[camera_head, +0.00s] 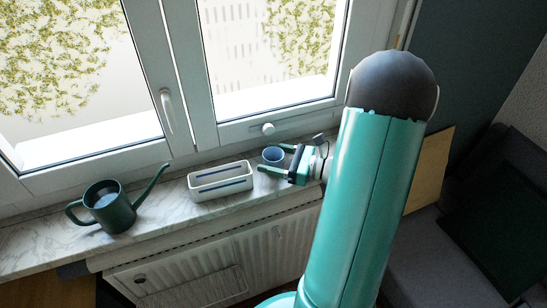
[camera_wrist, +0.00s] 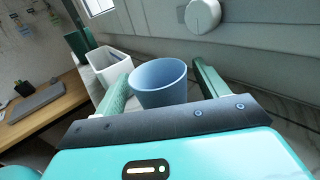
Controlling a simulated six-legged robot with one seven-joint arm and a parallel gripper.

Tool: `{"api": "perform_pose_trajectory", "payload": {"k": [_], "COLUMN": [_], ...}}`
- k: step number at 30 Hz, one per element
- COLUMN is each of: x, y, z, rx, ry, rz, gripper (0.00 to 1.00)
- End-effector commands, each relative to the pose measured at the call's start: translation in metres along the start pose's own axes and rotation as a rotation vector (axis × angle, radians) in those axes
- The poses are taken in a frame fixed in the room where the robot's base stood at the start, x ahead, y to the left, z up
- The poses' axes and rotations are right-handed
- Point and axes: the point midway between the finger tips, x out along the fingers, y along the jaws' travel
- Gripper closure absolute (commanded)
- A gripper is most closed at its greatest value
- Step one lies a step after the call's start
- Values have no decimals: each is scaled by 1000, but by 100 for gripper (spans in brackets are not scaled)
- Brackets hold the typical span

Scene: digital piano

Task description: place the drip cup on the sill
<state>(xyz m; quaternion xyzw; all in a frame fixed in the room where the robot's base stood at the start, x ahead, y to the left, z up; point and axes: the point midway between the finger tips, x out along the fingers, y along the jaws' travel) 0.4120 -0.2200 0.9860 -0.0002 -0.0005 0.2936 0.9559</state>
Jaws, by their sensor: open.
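The drip cup is a small blue cup (camera_head: 273,155) standing upright on the marble window sill (camera_head: 165,216), right of the white planter. My gripper (camera_head: 272,158) is open, with one finger on each side of the cup. In the wrist view the blue cup (camera_wrist: 159,84) stands between the two green fingers, and my gripper (camera_wrist: 161,82) shows a gap on its right side. On the left the finger lies close to the cup, and I cannot tell whether it touches. The cup's base is partly hidden by the gripper's palm edge.
A white rectangular planter (camera_head: 220,181) stands just left of the cup. A green watering can (camera_head: 110,207) is farther left on the sill. The window frame with a white knob (camera_head: 268,129) rises behind. A radiator (camera_head: 213,262) is below the sill.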

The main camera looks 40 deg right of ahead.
Motion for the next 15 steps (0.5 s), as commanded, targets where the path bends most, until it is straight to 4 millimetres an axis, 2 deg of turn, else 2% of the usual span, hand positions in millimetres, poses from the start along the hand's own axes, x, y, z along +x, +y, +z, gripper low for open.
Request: {"api": "perform_pose_trajectory", "payload": {"k": [5, 7, 11, 15], "x": [0, -8, -30, -61], "y": [0, -1, -1, -1], "z": [4, 3, 3, 3], "rx": [-1, 0, 0, 1], "ry": [0, 0, 1, 1], "rz": [0, -3, -4, -5], "gripper": [27, 27, 27, 27]}}
